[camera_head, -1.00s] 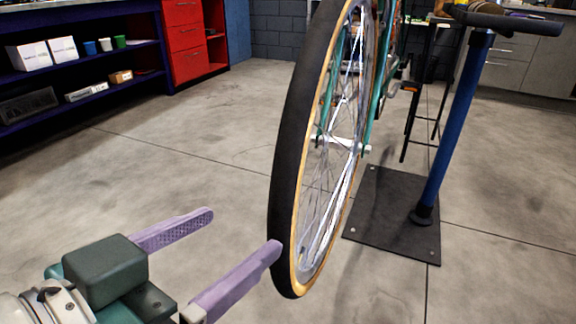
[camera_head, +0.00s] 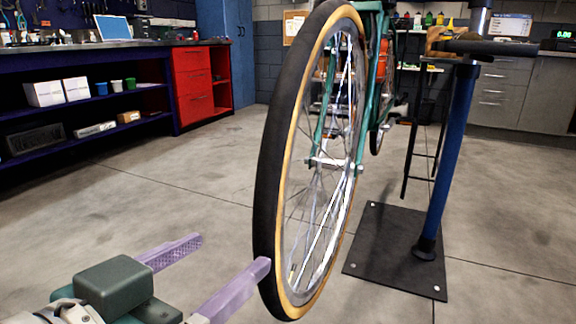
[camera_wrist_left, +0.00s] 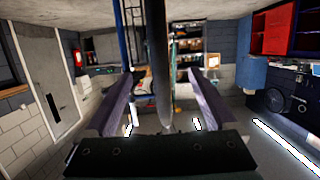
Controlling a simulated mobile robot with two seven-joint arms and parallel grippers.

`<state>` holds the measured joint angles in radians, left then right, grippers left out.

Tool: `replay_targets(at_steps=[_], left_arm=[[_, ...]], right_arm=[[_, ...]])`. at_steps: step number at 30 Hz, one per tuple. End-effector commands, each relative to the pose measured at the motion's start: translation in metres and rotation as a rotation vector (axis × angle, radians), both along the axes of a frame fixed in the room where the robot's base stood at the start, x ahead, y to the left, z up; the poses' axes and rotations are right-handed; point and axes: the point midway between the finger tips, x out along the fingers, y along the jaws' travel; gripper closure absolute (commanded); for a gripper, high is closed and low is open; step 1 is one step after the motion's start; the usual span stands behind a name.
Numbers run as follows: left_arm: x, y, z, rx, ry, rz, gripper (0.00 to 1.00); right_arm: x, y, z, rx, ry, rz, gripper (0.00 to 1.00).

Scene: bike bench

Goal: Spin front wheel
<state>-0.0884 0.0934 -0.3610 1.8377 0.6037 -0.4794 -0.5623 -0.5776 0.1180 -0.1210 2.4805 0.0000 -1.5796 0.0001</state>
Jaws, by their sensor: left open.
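The front wheel (camera_head: 262,170) has a black tyre, a tan sidewall and thin spokes. It stands upright in the teal fork (camera_head: 366,95), off the floor, in the middle of the head view. My left gripper (camera_head: 231,252) has purple fingers, spread open and empty, at the lower left of the wheel. Its right fingertip overlaps the tyre's lower left edge in the head view; I cannot tell if it touches. In the left wrist view the wheel (camera_wrist_left: 158,65) shows edge-on, between the open fingers of the left gripper (camera_wrist_left: 162,82). My right gripper is not in view.
A blue stand post (camera_head: 455,160) rises from a dark base plate (camera_head: 385,245) to the right of the wheel. A dark shelf bench (camera_head: 75,145) and red drawers (camera_head: 193,90) stand at the back left. A stool (camera_head: 420,150) is behind the post. The floor at left is clear.

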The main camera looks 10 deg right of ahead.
Motion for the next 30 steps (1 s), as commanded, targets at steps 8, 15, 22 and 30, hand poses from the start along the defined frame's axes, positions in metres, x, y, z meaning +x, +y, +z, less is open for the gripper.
replay_targets(at_steps=[8,15,22,30], left_arm=[[0.014,-0.011,0.018,-0.007,0.006,-0.03,0.1],[0.055,-0.045,0.094,0.021,0.065,-0.105,0.1],[0.074,-0.058,0.17,0.091,0.139,-0.074,0.1],[0.076,-0.056,0.214,0.13,0.18,-0.006,0.1]], right_arm=[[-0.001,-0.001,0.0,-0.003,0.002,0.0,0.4],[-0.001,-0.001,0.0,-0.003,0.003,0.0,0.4],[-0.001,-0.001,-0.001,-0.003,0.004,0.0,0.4],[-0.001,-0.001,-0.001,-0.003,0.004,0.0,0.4]])
